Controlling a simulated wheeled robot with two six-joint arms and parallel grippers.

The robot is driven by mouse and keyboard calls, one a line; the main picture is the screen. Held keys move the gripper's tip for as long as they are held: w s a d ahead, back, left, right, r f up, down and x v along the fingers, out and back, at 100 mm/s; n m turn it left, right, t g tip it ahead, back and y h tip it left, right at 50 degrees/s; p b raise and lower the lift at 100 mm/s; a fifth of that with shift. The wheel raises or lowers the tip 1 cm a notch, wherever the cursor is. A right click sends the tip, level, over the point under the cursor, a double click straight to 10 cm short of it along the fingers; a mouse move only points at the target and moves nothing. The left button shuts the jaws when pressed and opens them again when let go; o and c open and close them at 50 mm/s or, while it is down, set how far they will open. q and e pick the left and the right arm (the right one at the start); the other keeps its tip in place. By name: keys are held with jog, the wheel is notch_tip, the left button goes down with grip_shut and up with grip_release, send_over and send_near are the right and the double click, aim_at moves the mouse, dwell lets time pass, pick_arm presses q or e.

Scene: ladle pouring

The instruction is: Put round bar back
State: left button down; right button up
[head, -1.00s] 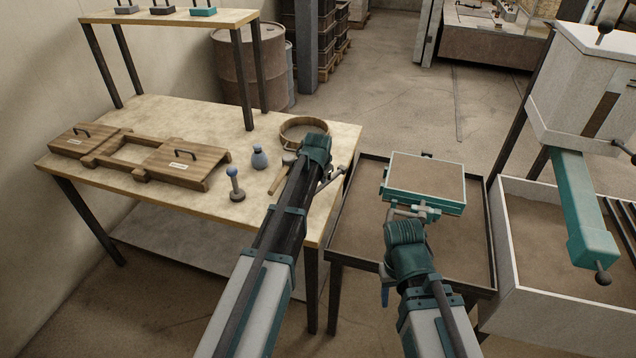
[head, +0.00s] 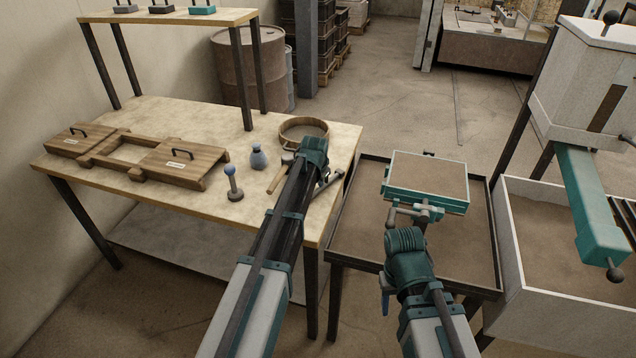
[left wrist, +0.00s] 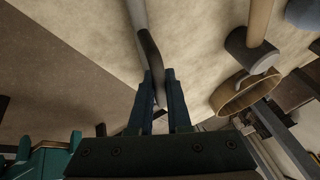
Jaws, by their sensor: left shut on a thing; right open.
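My left gripper (head: 322,172) is over the right edge of the wooden workbench (head: 215,215). It is shut on a slim grey bar (head: 330,184), which lies low at the bench edge; whether it touches the top is unclear. In the left wrist view the bar (left wrist: 148,45) runs between the fingers (left wrist: 158,92), pale at one end and dark nearer the jaws. My right gripper (head: 410,216) is open beside the near side of a teal-framed, sand-filled box (head: 428,178); its fingertips are partly hidden.
A round wooden sieve (head: 303,130), a mallet (head: 276,180), a blue-grey bulb (head: 259,157) and a blue-knobbed tool (head: 233,184) stand or lie near my left arm. Wooden pattern boards (head: 178,163) lie further left. A dark-rimmed tray (head: 340,245) surrounds the teal-framed box.

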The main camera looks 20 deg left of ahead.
pick_arm(q)
jog(key=shift+f, duration=0.15)
jog(key=c, duration=0.9)
grip_release()
jog(key=shift+o, duration=0.2)
jog(key=shift+r, duration=0.2)
jog(key=shift+s+r+p, duration=0.2)
jog(key=shift+r+p, duration=0.3)
jog(key=p+v, duration=1)
jog(key=v, duration=0.1)
jog(key=s+d+f+g, duration=0.1)
jog(key=s+d, duration=0.4)
jog(key=s, duration=0.5)
jog(key=s+d+n+g, duration=0.1)
jog(key=s+d+g, duration=0.2)
jog(key=s, duration=0.7)
jog(key=s+d+f+g, duration=0.1)
jog(key=s+d, duration=0.7)
jog(key=s, duration=0.2)
jog(key=shift+s+f+n+g, duration=0.3)
jog(key=shift+s+n+g, duration=0.1)
